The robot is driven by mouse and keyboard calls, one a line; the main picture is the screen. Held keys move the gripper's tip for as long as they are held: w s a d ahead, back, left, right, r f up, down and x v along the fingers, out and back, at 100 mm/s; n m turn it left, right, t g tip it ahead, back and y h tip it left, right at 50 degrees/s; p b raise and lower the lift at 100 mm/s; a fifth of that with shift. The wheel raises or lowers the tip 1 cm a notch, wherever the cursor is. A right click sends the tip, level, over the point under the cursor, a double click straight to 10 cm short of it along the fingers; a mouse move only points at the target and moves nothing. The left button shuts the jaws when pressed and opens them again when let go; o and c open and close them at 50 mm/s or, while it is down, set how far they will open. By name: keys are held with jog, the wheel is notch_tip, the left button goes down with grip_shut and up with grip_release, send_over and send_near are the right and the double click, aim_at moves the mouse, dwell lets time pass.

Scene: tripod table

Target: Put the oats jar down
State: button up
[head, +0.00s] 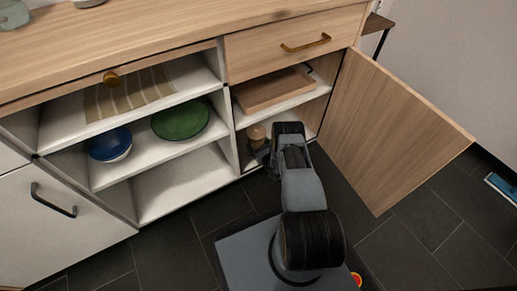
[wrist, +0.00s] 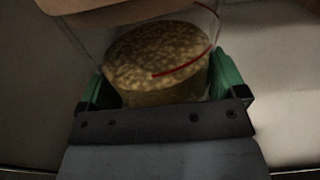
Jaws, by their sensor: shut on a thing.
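The oats jar (wrist: 160,65) is a clear jar with grainy oats inside, a tan lid at the top of the wrist view and a red line on its side. In the head view the jar (head: 256,134) shows small inside the lower compartment of the open cupboard. My gripper (wrist: 165,90) is shut on the jar, with a green finger pad on each side of it. In the head view my arm hides part of the gripper and of the compartment floor. I cannot tell whether the jar's base touches the floor.
The cupboard door (head: 390,130) stands open to the right of my arm. A shelf with a wooden tray (head: 270,90) lies above the jar. To the left, open shelves hold a blue bowl (head: 110,145), a green plate (head: 181,119) and a striped cloth (head: 130,93).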

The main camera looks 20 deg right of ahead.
notch_tip(320, 180, down, 2)
jog(key=shift+f+b, duration=0.1)
jog(key=shift+b, duration=0.2)
jog(key=o, duration=1)
jog(key=shift+f, duration=0.1)
jog(key=shift+o, duration=0.2)
jog(key=shift+s+r, duration=0.2)
jog(key=shift+r, duration=0.05)
jog(key=s+d+p, duration=0.1)
jog(key=s+p, duration=0.3)
jog(key=s, duration=0.7)
jog(key=shift+s+d, duration=0.2)
jog(key=shift+s, duration=0.1)
jog(key=shift+s+f, duration=0.1)
